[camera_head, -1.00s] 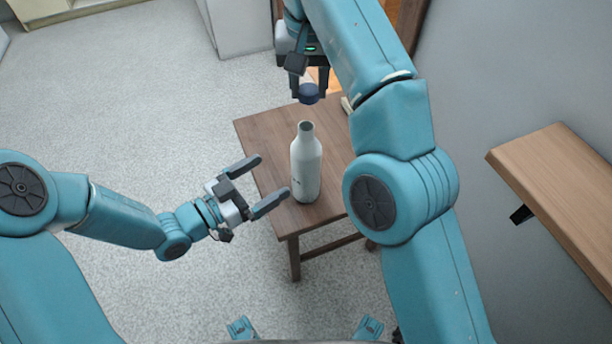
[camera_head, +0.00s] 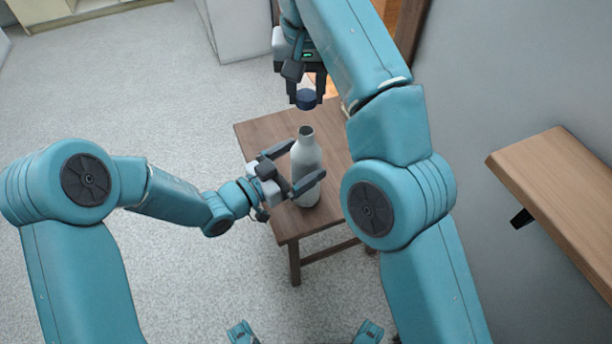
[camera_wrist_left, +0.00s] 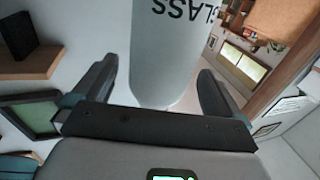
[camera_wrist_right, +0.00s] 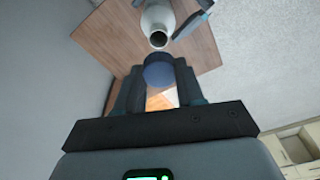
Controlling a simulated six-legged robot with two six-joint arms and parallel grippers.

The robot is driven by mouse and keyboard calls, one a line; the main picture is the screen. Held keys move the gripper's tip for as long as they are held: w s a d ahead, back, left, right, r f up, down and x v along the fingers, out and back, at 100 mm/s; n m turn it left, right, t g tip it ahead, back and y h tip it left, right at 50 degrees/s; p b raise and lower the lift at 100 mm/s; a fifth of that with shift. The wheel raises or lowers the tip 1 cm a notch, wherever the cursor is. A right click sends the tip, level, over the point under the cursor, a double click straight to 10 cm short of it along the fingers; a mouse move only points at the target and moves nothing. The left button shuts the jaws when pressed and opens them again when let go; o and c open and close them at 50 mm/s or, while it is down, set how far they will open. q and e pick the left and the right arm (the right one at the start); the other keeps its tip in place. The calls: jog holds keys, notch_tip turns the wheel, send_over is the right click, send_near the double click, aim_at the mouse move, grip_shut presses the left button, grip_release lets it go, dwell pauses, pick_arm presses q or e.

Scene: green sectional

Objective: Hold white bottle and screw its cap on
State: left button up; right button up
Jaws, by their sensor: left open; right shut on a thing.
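The white bottle (camera_head: 305,165) stands upright and uncapped on the small wooden table. Its open mouth shows in the right wrist view (camera_wrist_right: 158,39). My left gripper (camera_head: 302,166) is open, with its fingers on either side of the bottle's body. In the left wrist view the bottle (camera_wrist_left: 172,60) is between the spread fingers, with dark lettering on it and gaps at both sides. My right gripper (camera_head: 306,98) is shut on the dark blue cap (camera_head: 306,100) and holds it above and apart from the bottle's mouth. The cap also shows in the right wrist view (camera_wrist_right: 159,71).
The wooden table (camera_head: 262,135) has bare top around the bottle. A wooden shelf (camera_head: 560,190) sticks out from the grey wall at the right. A white cabinet (camera_head: 240,28) stands at the back. The speckled floor at the left is clear.

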pick_arm(q)
jog(key=shift+x, duration=1.35)
jog(key=c, duration=1.5)
pick_arm(e)
send_over(306, 131)
jog(key=shift+s+f, duration=0.1)
jog(key=shift+f, duration=2.45)
jog(key=shift+f, duration=0.85)
jog(key=shift+f, duration=0.55)
